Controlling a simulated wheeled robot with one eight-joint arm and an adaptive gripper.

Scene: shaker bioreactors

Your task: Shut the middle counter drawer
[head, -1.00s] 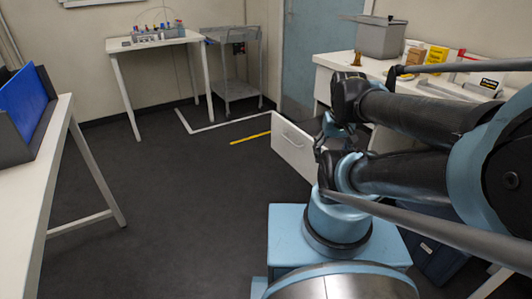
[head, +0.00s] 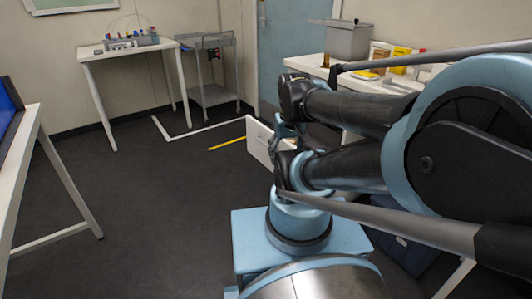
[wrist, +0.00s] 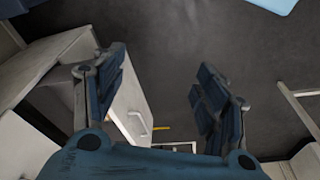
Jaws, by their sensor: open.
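The middle counter drawer (head: 257,139) stands out from the white counter in the head view, its pale front partly hidden by my arm. In the wrist view the drawer front (wrist: 132,98) shows at left with its bar handle (wrist: 137,122), and the open drawer box lies behind it. My gripper (wrist: 160,62) is open and empty, its two dark fingers spread wide. In the wrist view the left finger overlaps the drawer front, and I cannot tell whether it touches. In the head view my gripper (head: 284,131) is beside the drawer, partly hidden by my arm.
The counter (head: 310,68) carries a grey bin (head: 348,41) and small yellow boxes. A grey cart (head: 213,95) and a white table (head: 127,52) stand at the back. Another white table (head: 22,140) is at left. The dark floor between is clear.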

